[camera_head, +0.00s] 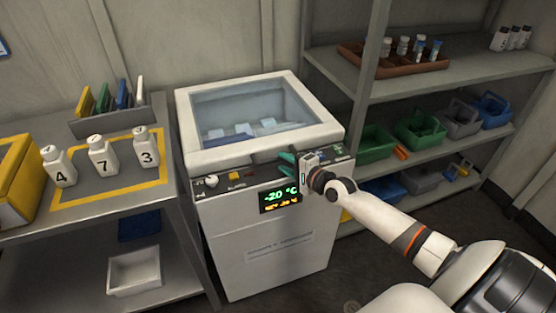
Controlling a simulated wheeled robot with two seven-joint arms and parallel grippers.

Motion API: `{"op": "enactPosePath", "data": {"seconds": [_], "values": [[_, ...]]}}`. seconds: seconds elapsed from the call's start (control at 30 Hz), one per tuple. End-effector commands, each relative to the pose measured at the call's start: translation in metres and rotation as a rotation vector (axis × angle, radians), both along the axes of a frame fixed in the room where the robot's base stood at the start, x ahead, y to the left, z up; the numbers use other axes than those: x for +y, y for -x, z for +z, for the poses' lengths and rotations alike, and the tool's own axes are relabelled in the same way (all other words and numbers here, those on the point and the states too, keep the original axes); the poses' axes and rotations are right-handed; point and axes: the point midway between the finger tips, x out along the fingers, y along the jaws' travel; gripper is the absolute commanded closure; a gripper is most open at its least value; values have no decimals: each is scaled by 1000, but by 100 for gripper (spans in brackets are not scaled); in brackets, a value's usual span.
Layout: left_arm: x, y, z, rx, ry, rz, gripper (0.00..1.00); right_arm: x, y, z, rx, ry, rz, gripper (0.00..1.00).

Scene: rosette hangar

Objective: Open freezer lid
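The white chest freezer (268,248) stands in the middle of the view, with a lit display (280,197) reading about -20 °C. Its lid (258,150) has a white frame and a clear window, and it lies shut on top. Pale packs show dimly through the window. My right gripper (288,163) is at the front edge of the lid, right of its middle, with its greenish fingertips pointing left. The fingers look spread apart, near the dark handle piece at the lid's front edge. Whether they touch it is hard to tell. My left gripper is not in view.
A metal shelf (345,75) on the right holds a brown tray of vials and several coloured bins. Walls stand close behind.

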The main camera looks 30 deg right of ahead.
Motion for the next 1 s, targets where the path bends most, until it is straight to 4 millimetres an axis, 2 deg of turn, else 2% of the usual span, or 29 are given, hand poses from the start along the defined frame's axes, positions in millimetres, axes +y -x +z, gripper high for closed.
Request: {"op": "enactPosePath", "data": {"seconds": [0.1, 0.23, 0.63, 0.67, 0.87, 1.0], "values": [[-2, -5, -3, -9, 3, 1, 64, 3, -17, -4, -2, 0, 0, 64], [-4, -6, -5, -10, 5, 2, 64, 5, -29, -6, -1, 0, 0, 64], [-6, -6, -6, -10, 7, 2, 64, 6, -35, -7, 0, 1, 0, 64], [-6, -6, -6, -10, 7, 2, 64, 6, -35, -7, 0, 1, 0, 66], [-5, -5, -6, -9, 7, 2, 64, 6, -35, -7, 0, 1, 0, 98], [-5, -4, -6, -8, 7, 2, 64, 6, -35, -7, 0, 1, 0, 100]]}}
